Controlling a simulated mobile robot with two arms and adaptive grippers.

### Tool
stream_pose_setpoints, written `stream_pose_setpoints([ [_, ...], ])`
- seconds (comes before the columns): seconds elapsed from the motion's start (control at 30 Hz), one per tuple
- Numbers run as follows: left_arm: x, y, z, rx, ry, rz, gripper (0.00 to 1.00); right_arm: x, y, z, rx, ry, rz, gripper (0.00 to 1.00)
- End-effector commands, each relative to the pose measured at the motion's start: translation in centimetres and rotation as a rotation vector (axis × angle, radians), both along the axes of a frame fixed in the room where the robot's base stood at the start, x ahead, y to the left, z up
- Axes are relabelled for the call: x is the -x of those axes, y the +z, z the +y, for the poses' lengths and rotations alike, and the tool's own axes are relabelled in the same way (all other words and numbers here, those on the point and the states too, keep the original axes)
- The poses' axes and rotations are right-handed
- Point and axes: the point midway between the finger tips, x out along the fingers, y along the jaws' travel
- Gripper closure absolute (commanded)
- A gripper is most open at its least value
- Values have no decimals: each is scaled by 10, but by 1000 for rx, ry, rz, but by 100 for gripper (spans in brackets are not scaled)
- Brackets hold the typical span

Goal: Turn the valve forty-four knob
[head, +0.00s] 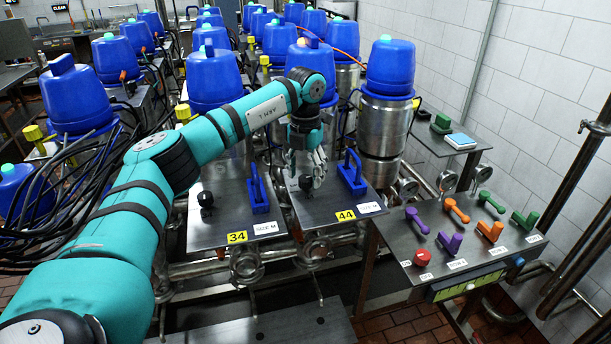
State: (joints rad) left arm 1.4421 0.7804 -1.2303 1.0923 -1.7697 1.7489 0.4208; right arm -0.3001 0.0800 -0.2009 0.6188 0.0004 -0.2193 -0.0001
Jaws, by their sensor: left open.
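The panel marked 44 (332,207) is a dark plate with a yellow number label. A black knob (305,183) sits on its left part, partly hidden by my left gripper (306,172). My left gripper points down at the knob with its fingers apart. I cannot tell whether the fingers touch it. A blue handle (352,176) stands on the same panel, right of the gripper. My right gripper is not in view.
Panel 34 (225,222), with a black knob (206,200) and a blue handle (258,190), lies to the left. Blue-capped valves (391,68) rise behind. A table with coloured handles (440,246) stands at right.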

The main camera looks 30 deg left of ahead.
Motion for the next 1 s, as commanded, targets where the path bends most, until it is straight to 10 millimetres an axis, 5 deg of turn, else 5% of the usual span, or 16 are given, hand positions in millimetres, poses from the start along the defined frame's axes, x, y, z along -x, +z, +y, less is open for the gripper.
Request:
stream_pose_setpoints([
  [0.5,-1,98,0,0,1,-5,43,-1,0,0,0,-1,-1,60],
  [1.0,-1,107,0,1,1,-3,43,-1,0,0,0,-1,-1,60],
])
